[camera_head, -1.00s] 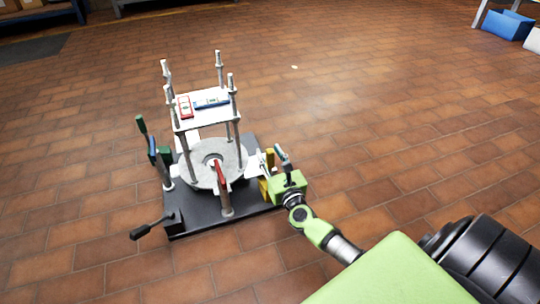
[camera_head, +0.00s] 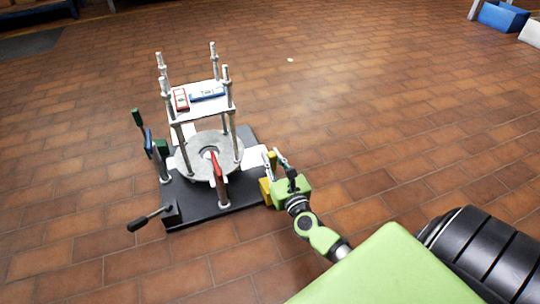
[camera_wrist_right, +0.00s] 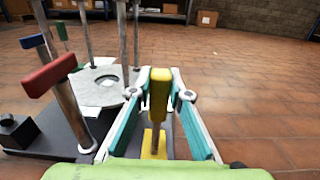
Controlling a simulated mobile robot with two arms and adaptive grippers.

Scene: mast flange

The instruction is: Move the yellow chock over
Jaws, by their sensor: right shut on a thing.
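The yellow chock (camera_head: 266,191) is at the right edge of the black base plate (camera_head: 235,207). It has an upright yellow grip and a yellow foot. My right gripper (camera_head: 276,160) is shut on the grip. In the right wrist view the yellow chock (camera_wrist_right: 158,95) stands upright between the teal fingers of the right gripper (camera_wrist_right: 159,85). Whether its foot touches the plate or is lifted is hard to tell. My left gripper is not in view.
The plate carries a grey disc flange (camera_head: 208,156), several metal posts and a raised white shelf (camera_head: 203,101) with red and blue items. A red-handled lever (camera_head: 217,168) stands in front; a black lever (camera_head: 150,218) sticks out left. Tiled floor is open to the right.

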